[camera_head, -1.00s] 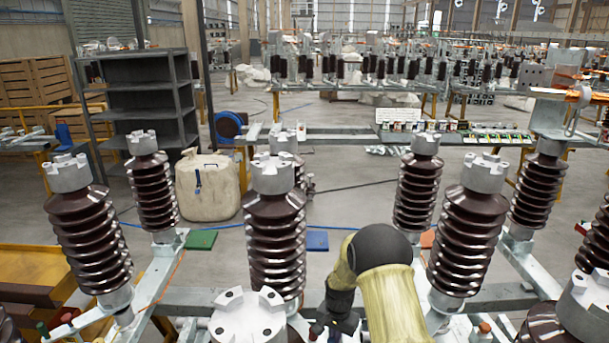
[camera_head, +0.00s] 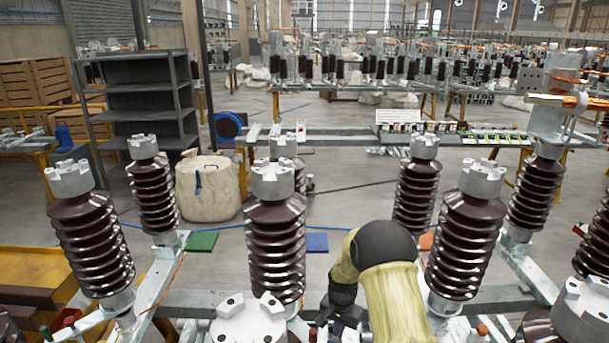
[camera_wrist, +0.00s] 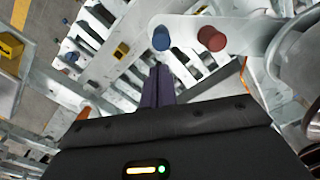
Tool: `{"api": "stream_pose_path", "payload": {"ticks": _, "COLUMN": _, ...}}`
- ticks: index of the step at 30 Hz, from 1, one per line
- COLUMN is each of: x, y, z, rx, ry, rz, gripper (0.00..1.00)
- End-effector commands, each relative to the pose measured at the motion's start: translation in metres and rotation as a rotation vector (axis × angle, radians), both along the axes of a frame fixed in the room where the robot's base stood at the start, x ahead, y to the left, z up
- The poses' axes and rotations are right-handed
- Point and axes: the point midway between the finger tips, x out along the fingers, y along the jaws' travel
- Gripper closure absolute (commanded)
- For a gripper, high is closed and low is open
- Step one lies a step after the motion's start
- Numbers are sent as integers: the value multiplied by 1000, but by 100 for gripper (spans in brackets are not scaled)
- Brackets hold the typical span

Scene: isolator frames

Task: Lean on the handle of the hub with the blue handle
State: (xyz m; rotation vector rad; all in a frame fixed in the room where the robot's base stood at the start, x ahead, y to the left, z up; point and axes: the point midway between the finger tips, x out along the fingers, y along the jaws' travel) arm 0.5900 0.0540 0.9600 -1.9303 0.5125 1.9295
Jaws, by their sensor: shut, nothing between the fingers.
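In the wrist view a blue round handle end (camera_wrist: 161,38) and a dark red one (camera_wrist: 211,39) sit side by side near a pale metal hub part (camera_wrist: 262,35). My gripper (camera_wrist: 158,68) shows as two dark narrow fingers lying together, shut and empty. Its tips are just below the blue handle in the picture; I cannot tell whether they touch it. In the head view my arm hides most of this area, and I cannot make out the blue handle clearly there.
Tall brown ribbed insulators (camera_head: 276,245) with grey metal caps stand around my arm on pale steel beams (camera_head: 190,297). In the wrist view a large grey cylinder (camera_wrist: 305,62) is close at the right. A yellow box (camera_wrist: 10,46) is at the upper left.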

Motion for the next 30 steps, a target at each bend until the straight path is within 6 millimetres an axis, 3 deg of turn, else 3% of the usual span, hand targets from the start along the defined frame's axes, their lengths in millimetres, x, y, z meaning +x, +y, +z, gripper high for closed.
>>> {"api": "stream_pose_path", "payload": {"ticks": 18, "x": 0, "y": 0, "z": 52, "rx": 0, "ry": 0, "rz": -1, "gripper": 100}}
{"api": "stream_pose_path", "payload": {"ticks": 30, "x": 0, "y": 0, "z": 56, "rx": 0, "ry": 0, "rz": -1, "gripper": 100}}
